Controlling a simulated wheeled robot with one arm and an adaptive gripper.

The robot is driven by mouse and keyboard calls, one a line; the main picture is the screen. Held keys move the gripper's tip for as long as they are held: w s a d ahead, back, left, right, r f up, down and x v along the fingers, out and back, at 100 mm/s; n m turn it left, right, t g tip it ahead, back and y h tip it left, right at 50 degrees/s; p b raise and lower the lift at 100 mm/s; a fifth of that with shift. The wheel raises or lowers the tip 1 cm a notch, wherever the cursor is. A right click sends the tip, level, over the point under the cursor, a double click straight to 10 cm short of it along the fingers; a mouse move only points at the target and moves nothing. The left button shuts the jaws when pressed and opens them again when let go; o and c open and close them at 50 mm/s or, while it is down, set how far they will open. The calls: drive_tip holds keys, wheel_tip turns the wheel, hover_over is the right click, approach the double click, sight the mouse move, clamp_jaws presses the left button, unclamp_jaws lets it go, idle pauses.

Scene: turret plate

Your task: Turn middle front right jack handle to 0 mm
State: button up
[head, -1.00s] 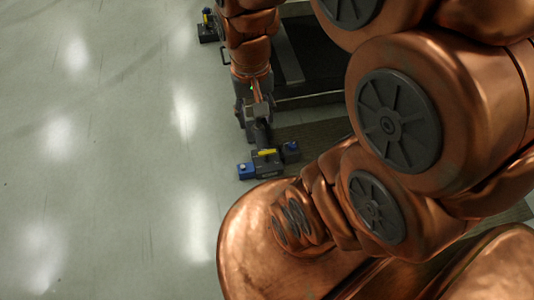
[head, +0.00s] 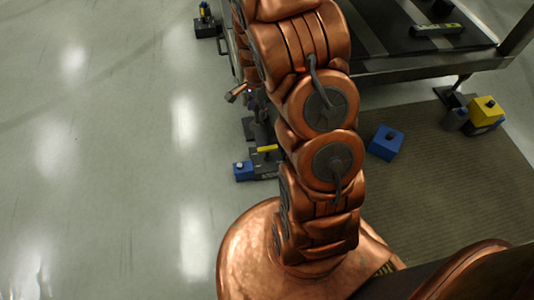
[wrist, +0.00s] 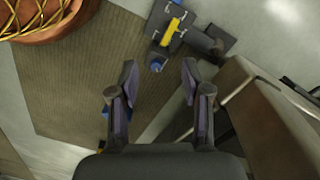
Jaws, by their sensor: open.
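A dark jack (head: 266,160) with a yellow handle (head: 267,149) and a blue block stands on the floor left of my arm. My arm hides part of it. In the wrist view a jack with a yellow handle (wrist: 171,31) and a dark grey body (wrist: 205,38) lies at the top, beyond my fingertips. My gripper (wrist: 159,73) is open and empty, with its fingers apart and clear of the handle. The gripper is mostly hidden in the head view. No mm reading on the jack is legible.
A dark raised frame (head: 420,68) stands at the upper right. A blue box (head: 386,142) lies on the brown mat (head: 420,190), with a yellow box (head: 487,110) farther right. Another jack (head: 206,24) stands at the back left. The left floor is clear.

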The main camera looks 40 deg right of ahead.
sight(267, 148)
drive_tip(key=d+f+m+b, duration=0.2)
drive_tip(key=f+b, duration=0.1)
drive_tip(key=f, duration=0.5)
drive_tip(key=w+d+f+m+b, duration=0.1)
drive_tip(key=d+f+m+b, duration=0.1)
drive_tip(key=f, duration=0.6)
drive_tip(key=w+d+f+m+b, duration=0.1)
drive_tip(key=d+f+b, duration=0.1)
drive_tip(key=f, duration=0.7)
drive_tip(key=shift+w+d+m+b, duration=0.25)
drive_tip(key=shift+m+b, duration=0.15)
drive_tip(key=shift+b, duration=0.45)
wheel_tip(267, 148, down, 8)
drive_tip(key=shift+s+r+b, duration=0.1)
drive_tip(key=shift+r+b, duration=0.15)
drive_tip(key=shift+b, duration=0.95)
clamp_jaws()
